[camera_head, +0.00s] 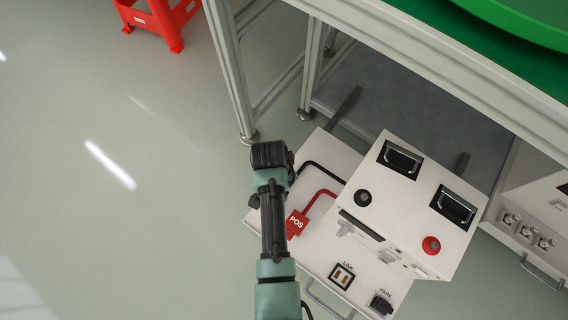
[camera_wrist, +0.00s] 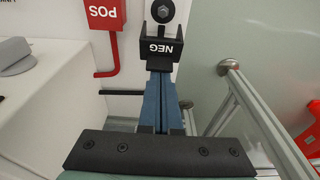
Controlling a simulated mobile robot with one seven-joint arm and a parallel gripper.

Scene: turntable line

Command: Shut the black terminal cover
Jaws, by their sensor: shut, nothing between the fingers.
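The black terminal cover (camera_wrist: 173,51), marked NEG, shows in the wrist view with its lettering upside down. A round terminal stud (camera_wrist: 163,11) is exposed just beyond it, so the cover appears to stand open. My gripper (camera_wrist: 158,82) is shut and empty, its blue fingers ending at the cover's near edge. They look close to or touching it; I cannot tell which. In the head view my arm hides the fingers and the black cover.
The red POS cover (camera_head: 297,222) lies beside my arm and also shows in the wrist view (camera_wrist: 102,14). A white box (camera_head: 405,205) with black handles stands to the right. A metal table frame (camera_head: 232,75) rises behind. Open floor lies left.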

